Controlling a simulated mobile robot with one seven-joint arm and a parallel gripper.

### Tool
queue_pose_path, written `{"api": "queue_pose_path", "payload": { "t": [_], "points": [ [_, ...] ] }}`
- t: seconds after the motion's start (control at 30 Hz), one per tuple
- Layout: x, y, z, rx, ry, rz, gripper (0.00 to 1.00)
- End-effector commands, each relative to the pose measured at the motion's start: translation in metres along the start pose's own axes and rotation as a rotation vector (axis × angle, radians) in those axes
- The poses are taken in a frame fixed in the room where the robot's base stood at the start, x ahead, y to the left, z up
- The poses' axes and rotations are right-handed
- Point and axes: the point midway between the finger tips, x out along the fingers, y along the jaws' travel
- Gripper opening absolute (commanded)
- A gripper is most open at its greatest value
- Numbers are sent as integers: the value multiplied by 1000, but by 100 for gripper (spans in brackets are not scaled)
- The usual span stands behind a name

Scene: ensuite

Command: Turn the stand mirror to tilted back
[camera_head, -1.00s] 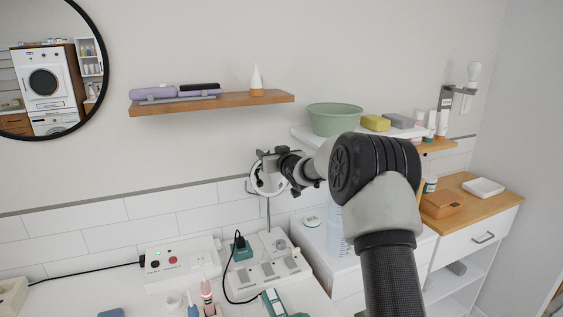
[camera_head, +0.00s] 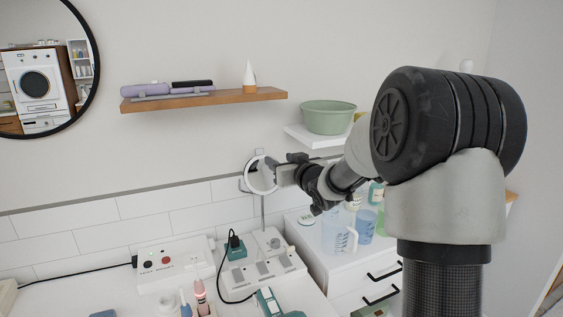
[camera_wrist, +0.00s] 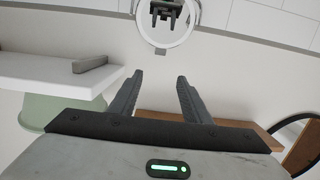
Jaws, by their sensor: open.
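The stand mirror (camera_head: 256,181) is a small round mirror with a pale rim on a thin upright pole, standing on the white counter by the tiled wall. Its exact tilt is hard to tell. In the wrist view its disc (camera_wrist: 145,30) is at the top edge, partly cut off, and reflects my gripper. My gripper (camera_head: 279,173) is beside the mirror's right edge in the head view, covering part of it. In the wrist view my gripper (camera_wrist: 160,76) has its two fingers apart with nothing between them. The mirror is beyond the fingertips, with a visible gap.
A wooden shelf (camera_head: 215,99) and a white shelf (camera_head: 300,136) with a green bowl (camera_head: 330,117) are on the wall above.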

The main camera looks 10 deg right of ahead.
Motion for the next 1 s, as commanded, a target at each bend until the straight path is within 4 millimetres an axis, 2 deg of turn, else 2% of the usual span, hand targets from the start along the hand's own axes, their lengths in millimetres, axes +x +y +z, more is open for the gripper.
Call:
{"api": "queue_pose_path", "payload": {
  "t": [0.07,0.23,0.33,0.6,0.7,0.83,1.0],
  "points": [
    [0,0,0,0,0,0,44],
    [2,1,-3,74,-13,5,17],
    [8,2,-8,267,-46,18,0],
    [23,2,-24,1075,-157,116,0],
    [25,0,-31,1313,-179,155,0],
    [26,-2,-35,1500,-195,190,0],
    [32,-3,-33,1568,-202,202,0]
  ]
}}
